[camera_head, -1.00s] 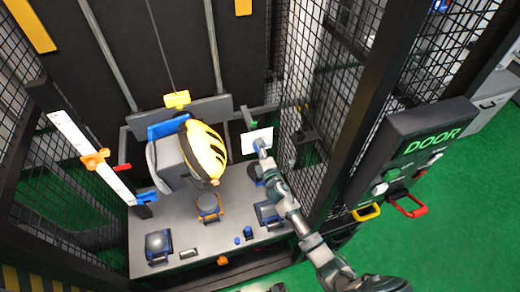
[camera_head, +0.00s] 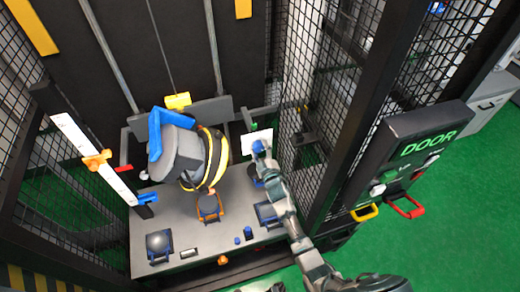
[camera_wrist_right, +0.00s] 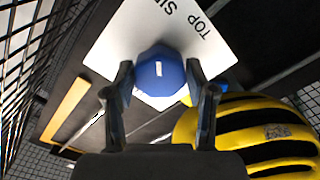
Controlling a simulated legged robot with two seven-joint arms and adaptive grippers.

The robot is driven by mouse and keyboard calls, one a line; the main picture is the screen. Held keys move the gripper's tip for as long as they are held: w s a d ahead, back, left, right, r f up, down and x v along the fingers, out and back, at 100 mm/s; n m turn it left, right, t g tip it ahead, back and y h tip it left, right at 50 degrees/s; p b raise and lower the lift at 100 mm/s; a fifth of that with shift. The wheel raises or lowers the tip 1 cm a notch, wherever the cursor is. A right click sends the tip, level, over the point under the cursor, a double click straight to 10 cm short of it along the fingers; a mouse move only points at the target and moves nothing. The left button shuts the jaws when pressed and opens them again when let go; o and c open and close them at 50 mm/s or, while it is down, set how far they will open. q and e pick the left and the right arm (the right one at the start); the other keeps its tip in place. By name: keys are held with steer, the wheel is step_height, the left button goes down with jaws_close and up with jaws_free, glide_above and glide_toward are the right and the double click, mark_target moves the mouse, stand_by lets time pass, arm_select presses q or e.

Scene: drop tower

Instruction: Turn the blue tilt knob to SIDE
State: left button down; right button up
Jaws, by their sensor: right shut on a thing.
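The blue tilt knob (camera_wrist_right: 160,72) sits in front of a white label plate (camera_wrist_right: 125,40) in the right wrist view. The letters "TOP" and part of "SI" show on the plate. My right gripper (camera_wrist_right: 162,88) is shut on the knob, one finger on each side. In the head view the knob (camera_head: 259,147) shows at the gripper's tip, before the white plate (camera_head: 257,136). The yellow and black helmet (camera_head: 212,158) hangs on a grey headform (camera_head: 176,152), now lying tilted over, with a blue bracket (camera_head: 158,132). My left gripper is not in view.
A grey bench (camera_head: 215,228) below carries several dark fixtures. A white scale (camera_head: 92,152) with an orange slider stands at left. Black mesh panels and a DOOR box (camera_head: 425,140) with yellow and red handles stand at right.

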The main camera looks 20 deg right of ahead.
steer(key=shift+f+m, duration=0.3)
steer(key=shift+m, duration=0.3)
steer(key=o, duration=1.2)
steer(key=shift+c, duration=0.2)
steer(key=shift+r, duration=0.1)
steer(key=s, duration=1.1)
steer(key=shift+s+d, duration=0.2)
steer(key=shift+s, duration=0.2)
